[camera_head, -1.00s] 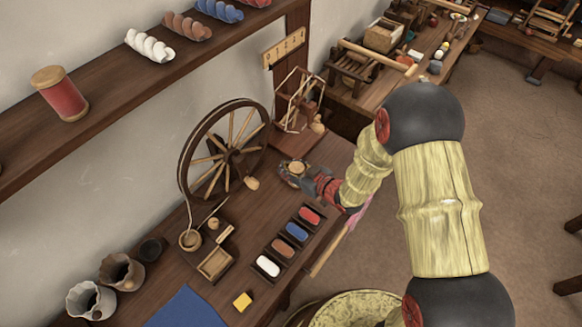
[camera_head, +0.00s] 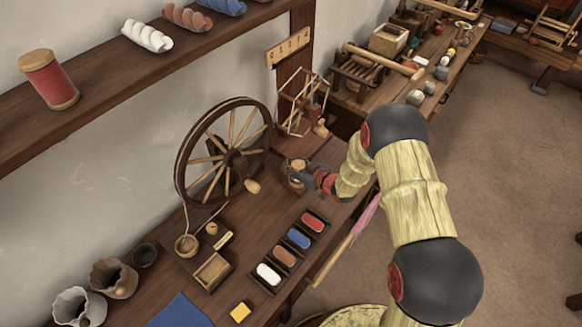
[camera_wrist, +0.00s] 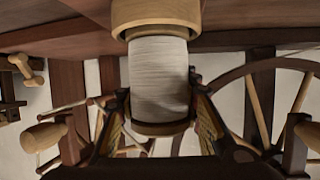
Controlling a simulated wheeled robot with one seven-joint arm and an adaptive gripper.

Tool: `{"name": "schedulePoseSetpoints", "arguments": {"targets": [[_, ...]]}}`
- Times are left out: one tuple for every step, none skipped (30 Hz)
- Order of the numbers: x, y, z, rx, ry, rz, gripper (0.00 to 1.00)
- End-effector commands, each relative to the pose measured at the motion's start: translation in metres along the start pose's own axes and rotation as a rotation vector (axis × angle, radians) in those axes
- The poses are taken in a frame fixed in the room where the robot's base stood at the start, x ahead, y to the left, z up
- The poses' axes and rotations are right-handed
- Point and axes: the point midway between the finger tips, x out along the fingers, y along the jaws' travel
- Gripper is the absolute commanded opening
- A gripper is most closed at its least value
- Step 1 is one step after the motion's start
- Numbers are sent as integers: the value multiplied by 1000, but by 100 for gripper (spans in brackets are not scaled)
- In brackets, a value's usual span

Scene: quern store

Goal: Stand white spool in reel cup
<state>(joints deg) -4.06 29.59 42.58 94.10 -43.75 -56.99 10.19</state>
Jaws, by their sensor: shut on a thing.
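The white spool (camera_wrist: 158,78) shows in the wrist view as a band of white thread with wooden ends. My gripper (camera_wrist: 160,112) is shut on it, with a finger at each side near the dark-edged end. In the head view my gripper (camera_head: 305,177) is low over the bench, right of the spinning wheel, and partly hides the spool. A wider pale wooden ring (camera_wrist: 155,12) is around or against the spool's other end; it may be the reel cup. I cannot tell whether the spool is seated in it.
The spinning wheel (camera_head: 225,155) stands close left of my gripper, and a wooden yarn reel (camera_head: 302,103) stands behind it. Several small trays of coloured pieces (camera_head: 300,238) lie in front. A shelf (camera_head: 110,90) runs along the wall at upper left.

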Motion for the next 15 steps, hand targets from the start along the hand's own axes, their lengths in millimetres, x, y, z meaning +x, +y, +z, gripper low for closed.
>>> {"name": "schedulePoseSetpoints", "arguments": {"targets": [[3,0,6,-1,2,0,5],[4,0,6,-1,3,0,5],[3,1,6,-1,3,1,5],[3,1,5,-1,3,1,5],[3,1,4,-2,3,1,5],[3,1,4,-2,3,1,5],[3,1,4,-2,3,1,5],[3,0,4,-1,3,1,5],[3,0,4,-1,3,1,5],[3,0,5,-1,3,1,5],[3,0,6,-1,3,1,5],[4,0,8,-1,3,1,5],[4,0,8,-1,3,1,5],[5,0,9,-1,3,1,5],[5,0,10,-1,3,1,5]]}}
